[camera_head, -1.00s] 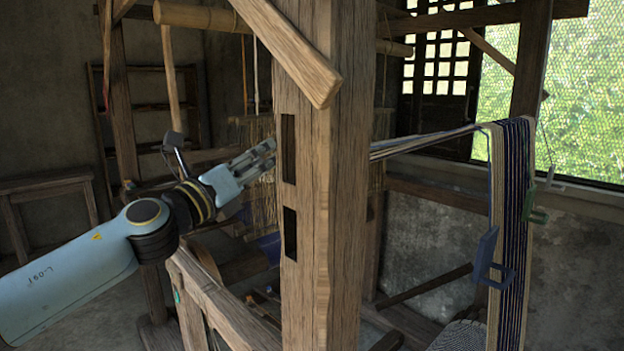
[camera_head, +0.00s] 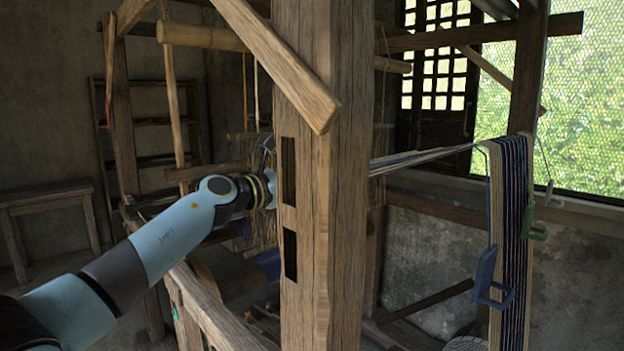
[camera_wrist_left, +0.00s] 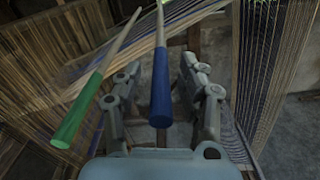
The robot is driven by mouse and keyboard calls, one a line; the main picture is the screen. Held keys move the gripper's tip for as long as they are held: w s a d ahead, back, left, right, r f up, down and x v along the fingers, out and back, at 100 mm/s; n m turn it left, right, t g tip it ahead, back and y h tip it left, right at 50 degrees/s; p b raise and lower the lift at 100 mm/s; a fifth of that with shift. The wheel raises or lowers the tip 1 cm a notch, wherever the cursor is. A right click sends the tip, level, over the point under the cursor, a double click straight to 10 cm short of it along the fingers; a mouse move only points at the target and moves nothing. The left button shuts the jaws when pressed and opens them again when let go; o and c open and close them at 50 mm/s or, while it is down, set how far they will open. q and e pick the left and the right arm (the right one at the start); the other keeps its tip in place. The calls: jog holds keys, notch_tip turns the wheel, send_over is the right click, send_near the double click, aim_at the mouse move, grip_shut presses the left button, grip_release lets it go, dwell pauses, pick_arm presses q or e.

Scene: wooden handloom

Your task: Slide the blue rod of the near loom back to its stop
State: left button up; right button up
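The blue rod (camera_wrist_left: 160,88), a pale stick with a blue sleeve at its near end, shows in the left wrist view. My left gripper (camera_wrist_left: 158,68) is open, with one finger on each side of the blue sleeve. Gaps show between the sleeve and both fingers. In the head view my left arm reaches in from the left, and its gripper is hidden behind the thick upright post (camera_head: 335,180). I cannot make out the blue rod or its stop in the head view. My right gripper is in neither view.
A similar rod with a green sleeve (camera_wrist_left: 78,110) lies left of the blue one, close to my left finger. Warp threads (camera_wrist_left: 268,70) spread on both sides. Yarn strands (camera_head: 510,240) hang at the right, with a blue bracket (camera_head: 487,275) beside them.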

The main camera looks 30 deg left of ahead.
pick_arm(q)
jog(key=shift+w+d, duration=0.1)
jog(key=shift+w, duration=0.1)
jog(key=shift+c, duration=0.4)
grip_shut()
